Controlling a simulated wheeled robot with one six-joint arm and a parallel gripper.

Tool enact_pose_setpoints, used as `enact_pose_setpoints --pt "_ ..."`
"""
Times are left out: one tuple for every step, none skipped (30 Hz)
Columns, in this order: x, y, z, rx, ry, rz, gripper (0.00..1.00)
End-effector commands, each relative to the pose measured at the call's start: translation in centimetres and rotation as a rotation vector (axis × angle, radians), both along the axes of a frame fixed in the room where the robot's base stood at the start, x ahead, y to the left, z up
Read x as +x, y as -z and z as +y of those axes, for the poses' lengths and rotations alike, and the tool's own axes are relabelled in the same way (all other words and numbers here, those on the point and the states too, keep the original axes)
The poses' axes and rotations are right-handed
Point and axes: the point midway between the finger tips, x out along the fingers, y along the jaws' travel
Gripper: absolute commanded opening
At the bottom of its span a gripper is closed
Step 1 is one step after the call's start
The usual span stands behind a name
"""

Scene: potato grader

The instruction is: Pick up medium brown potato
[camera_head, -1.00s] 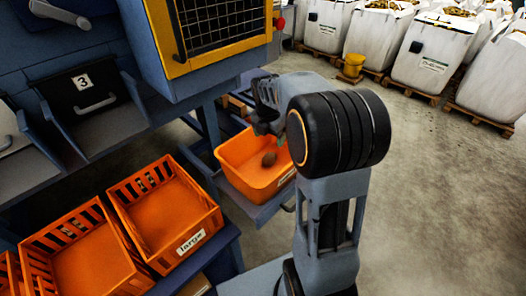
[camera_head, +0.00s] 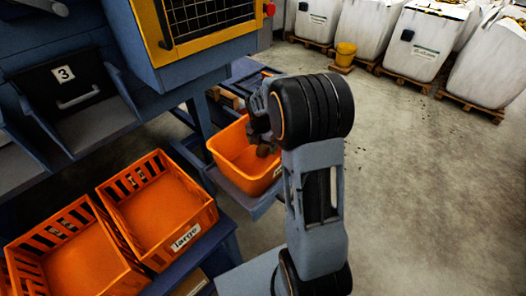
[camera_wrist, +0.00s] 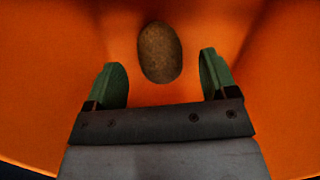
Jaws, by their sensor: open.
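The brown potato (camera_wrist: 160,52) lies alone on the orange floor of the bin in the wrist view, just beyond and between my fingertips. In the head view the potato (camera_head: 264,150) shows small inside the orange bin (camera_head: 228,172), partly covered by my arm. My gripper (camera_head: 261,140) reaches down into the bin there, largely hidden by my wrist.
The bin stands on a blue shelf beside the grader. An orange crate labelled "large" (camera_head: 190,237) and another orange crate (camera_head: 75,208) stand at lower left. White sacks on pallets stand behind; the right floor is clear.

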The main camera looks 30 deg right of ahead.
Motion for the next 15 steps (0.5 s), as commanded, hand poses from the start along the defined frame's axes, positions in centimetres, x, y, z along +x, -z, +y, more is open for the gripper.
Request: enact_pose_setpoints --pt "0.1 1.0 -0.1 0.0 0.0 0.002 0.79" --pt "0.1 1.4 -0.1 0.001 0.0 0.003 0.79" --pt "0.1 2.0 -0.2 0.0 0.0 0.004 0.79" --pt "0.2 2.4 -0.2 0.001 0.001 0.003 0.79" --pt "0.2 2.7 -0.3 0.0 0.001 0.001 0.79" --pt "0.3 3.0 -0.3 0.0 0.001 0.001 0.79" --pt "0.3 3.2 -0.3 0.0 0.001 0.001 0.79" --pt "0.3 3.3 -0.3 0.0 0.001 0.001 0.79" --pt "0.3 3.3 -0.3 0.0 0.001 0.0 0.79" --pt "0.3 3.3 -0.3 0.0 0.001 0.0 0.79" --pt "0.3 3.2 -0.4 0.0 0.001 0.0 0.79" --pt "0.3 3.2 -0.4 0.0 0.001 0.0 0.79" --pt "0.3 3.2 -0.3 0.0 0.001 0.0 0.79" --pt "0.3 3.2 -0.3 0.0 0.001 0.0 0.78" --pt "0.3 3.2 -0.3 0.0 0.001 0.0 0.74"
